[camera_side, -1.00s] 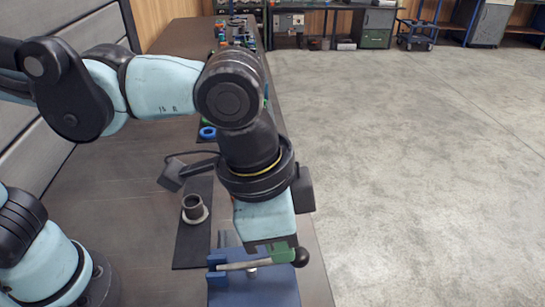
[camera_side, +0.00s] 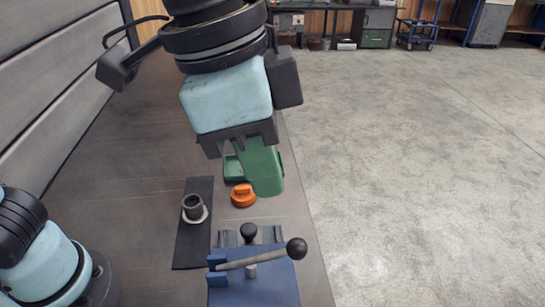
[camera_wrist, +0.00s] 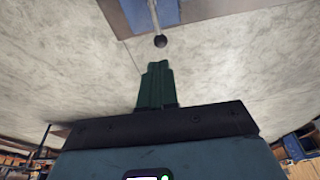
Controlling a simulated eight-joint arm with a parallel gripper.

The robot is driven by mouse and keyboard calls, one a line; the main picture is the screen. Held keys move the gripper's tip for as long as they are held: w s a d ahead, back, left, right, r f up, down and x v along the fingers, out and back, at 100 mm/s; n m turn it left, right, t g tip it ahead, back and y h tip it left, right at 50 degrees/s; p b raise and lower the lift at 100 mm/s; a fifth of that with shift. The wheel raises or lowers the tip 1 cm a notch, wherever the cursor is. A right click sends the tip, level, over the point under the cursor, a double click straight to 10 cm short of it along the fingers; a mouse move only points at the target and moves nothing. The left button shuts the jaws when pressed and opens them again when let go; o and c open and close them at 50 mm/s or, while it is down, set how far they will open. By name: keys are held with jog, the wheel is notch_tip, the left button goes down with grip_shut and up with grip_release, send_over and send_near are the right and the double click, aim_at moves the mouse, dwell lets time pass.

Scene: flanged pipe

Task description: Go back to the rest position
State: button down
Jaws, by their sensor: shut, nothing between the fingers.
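My gripper (camera_side: 266,185) has green fingers that are shut with nothing between them. It hangs above the bench, above and behind the blue clamp fixture (camera_side: 252,286), clear of its lever. In the wrist view the green fingers (camera_wrist: 156,72) are together, pointing toward the lever's black ball knob (camera_wrist: 160,41) with a gap between. A grey flanged pipe (camera_side: 193,207) stands upright, flange down, on a black mat (camera_side: 190,248) to the left of the fixture.
The fixture's lever (camera_side: 240,263) lies across its top and ends in a black ball. An orange knobbed part (camera_side: 243,196) sits behind the fixture, near a green tray (camera_side: 233,168) partly hidden by my fingers. Open concrete floor (camera_side: 420,170) lies to the right.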

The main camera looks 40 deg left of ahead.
jog(key=w+a+f+n+t, duration=0.1)
jog(key=w+a+f+n, duration=0.1)
jog(key=a, duration=0.6)
jog(key=w+a+f+n+t+y, duration=0.1)
jog(key=w+a+f+n+t, duration=0.1)
jog(key=a+f, duration=0.5)
jog(key=w+a+f+n+t+y, duration=0.1)
jog(key=w+a+f+n, duration=0.3)
jog(key=a, duration=0.7)
jog(key=shift+a+f+n+t, duration=0.15)
jog(key=shift+f+n+t, duration=0.55)
jog(key=shift+f+n, duration=0.1)
jog(key=c, duration=1.8)
grip_release()
jog(key=shift+r, duration=0.1)
